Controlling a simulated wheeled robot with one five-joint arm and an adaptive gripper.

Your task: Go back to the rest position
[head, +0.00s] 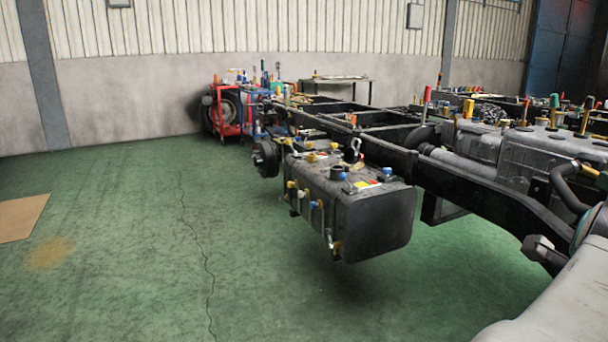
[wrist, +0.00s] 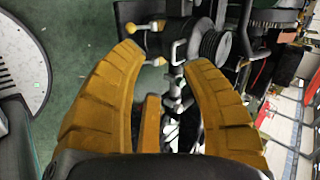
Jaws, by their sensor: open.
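My gripper (wrist: 166,60) shows in the wrist view with its ribbed orange fingers spread apart and nothing held between them. Beyond the fingertips are dark chassis parts and a round ribbed grey part (wrist: 213,44) with a yellow-capped fitting. I cannot tell from this view whether the fingers touch any of them. In the head view the gripper itself does not show. The truck chassis frame (head: 395,152) runs from the back middle to the right side, with a dark tank (head: 375,218) hung on its near side.
Several colourful fittings stand on the chassis. A red and blue tool cart (head: 230,112) and a table (head: 336,80) stand near the back wall.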

